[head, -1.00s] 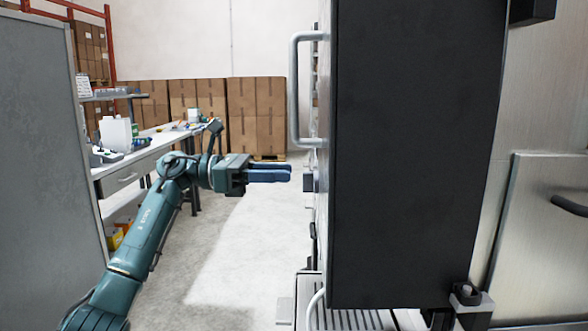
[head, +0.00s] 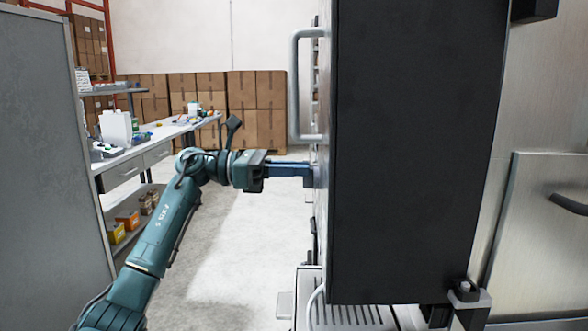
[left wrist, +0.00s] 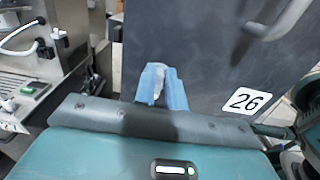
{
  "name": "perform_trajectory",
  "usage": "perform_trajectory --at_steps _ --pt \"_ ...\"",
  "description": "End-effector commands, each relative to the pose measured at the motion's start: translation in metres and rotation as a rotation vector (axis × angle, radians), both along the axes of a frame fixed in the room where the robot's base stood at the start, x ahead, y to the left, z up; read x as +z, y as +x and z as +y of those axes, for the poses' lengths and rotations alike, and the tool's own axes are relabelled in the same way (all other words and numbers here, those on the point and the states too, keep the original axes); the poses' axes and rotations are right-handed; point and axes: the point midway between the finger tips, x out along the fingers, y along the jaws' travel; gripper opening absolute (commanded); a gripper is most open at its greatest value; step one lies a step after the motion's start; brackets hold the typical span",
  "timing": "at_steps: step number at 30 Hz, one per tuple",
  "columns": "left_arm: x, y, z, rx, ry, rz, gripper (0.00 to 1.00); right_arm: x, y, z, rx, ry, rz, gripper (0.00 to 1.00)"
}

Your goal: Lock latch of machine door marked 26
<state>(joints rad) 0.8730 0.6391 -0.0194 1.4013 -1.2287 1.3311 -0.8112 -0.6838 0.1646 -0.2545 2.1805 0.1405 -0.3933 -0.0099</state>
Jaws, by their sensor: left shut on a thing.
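The machine door (left wrist: 200,40) is dark grey, with a white label marked 26 (left wrist: 246,101) at its lower right in the left wrist view. In the head view its face is nearly edge-on, with a grey bar handle (head: 295,90) above my gripper. My left gripper (head: 308,172) reaches the door face below this handle. In the left wrist view its blue fingers (left wrist: 161,87) are shut on the latch (left wrist: 158,80), a small light grey piece mostly hidden between them. The latch's exact angle cannot be told. My right gripper is not in view.
A large black panel (head: 415,150) fills the middle right of the head view. A drip grating (head: 345,316) lies low beside it. A workbench (head: 150,150) and stacked cartons (head: 255,105) stand behind my left arm. Open floor (head: 240,240) lies between bench and machine.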

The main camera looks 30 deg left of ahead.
Motion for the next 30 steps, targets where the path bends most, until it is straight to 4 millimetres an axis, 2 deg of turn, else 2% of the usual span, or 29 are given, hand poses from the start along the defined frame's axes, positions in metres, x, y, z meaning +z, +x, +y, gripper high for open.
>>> perform_trajectory --at_steps 14,20,30 --pt "0.001 0.001 0.001 0.001 -0.020 0.043 0.00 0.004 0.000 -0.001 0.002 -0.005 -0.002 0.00" --pt "0.002 0.003 0.002 0.000 -0.068 0.148 0.00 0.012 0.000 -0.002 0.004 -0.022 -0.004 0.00" --pt "0.001 0.008 0.004 -0.003 -0.198 0.430 0.00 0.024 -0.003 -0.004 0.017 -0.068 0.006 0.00"
